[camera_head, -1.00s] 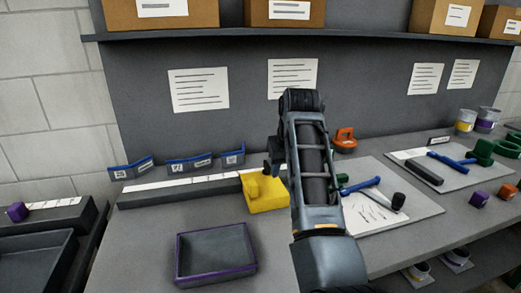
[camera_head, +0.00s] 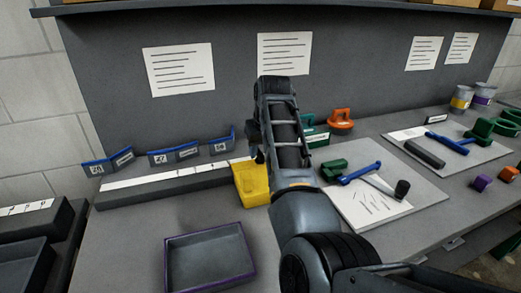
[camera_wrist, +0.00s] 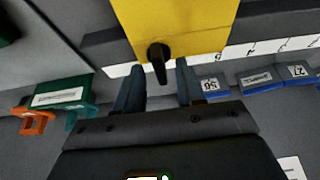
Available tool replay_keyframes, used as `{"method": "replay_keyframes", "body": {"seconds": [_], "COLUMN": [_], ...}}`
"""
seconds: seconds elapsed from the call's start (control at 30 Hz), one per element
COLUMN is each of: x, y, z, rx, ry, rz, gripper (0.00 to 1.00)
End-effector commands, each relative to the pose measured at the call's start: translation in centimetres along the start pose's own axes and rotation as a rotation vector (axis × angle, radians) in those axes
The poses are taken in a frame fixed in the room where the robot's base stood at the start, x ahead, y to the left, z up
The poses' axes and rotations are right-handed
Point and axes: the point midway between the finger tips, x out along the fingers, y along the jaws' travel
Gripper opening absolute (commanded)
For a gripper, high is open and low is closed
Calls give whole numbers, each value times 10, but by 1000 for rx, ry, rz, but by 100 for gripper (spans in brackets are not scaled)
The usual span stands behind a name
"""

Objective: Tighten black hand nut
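The black hand nut (camera_wrist: 158,62) sticks out of a yellow block (camera_wrist: 190,25) in the wrist view. Its narrow lever points down the picture, towards my gripper. My gripper (camera_wrist: 160,66) is open, with one finger on each side of the lever's line and a gap to each finger. I cannot tell how deep the nut sits between them. In the head view the yellow block (camera_head: 251,188) stands on the bench, with my gripper (camera_head: 258,156) just above and behind it. The nut is hidden there.
A long grey bar with a white scale (camera_head: 150,185) runs left of the block, with blue labelled holders (camera_head: 175,154) behind. A purple-rimmed tray (camera_head: 210,262) is in front. A board with green and blue tools (camera_head: 425,195), an orange piece (camera_head: 341,119) and a green labelled box (camera_head: 316,136) are right.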

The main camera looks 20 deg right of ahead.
Motion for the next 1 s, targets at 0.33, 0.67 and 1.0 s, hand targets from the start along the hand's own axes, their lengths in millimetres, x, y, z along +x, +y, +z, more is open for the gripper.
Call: {"method": "replay_keyframes", "body": {"seconds": [0.33,0.67,1.0], "x": [8,8,9], "y": [0,0,0], "z": [0,0,0], "rx": [0,0,0], "ry": [1,1,0], "rz": [0,0,0], "gripper": [38,12,0]}}
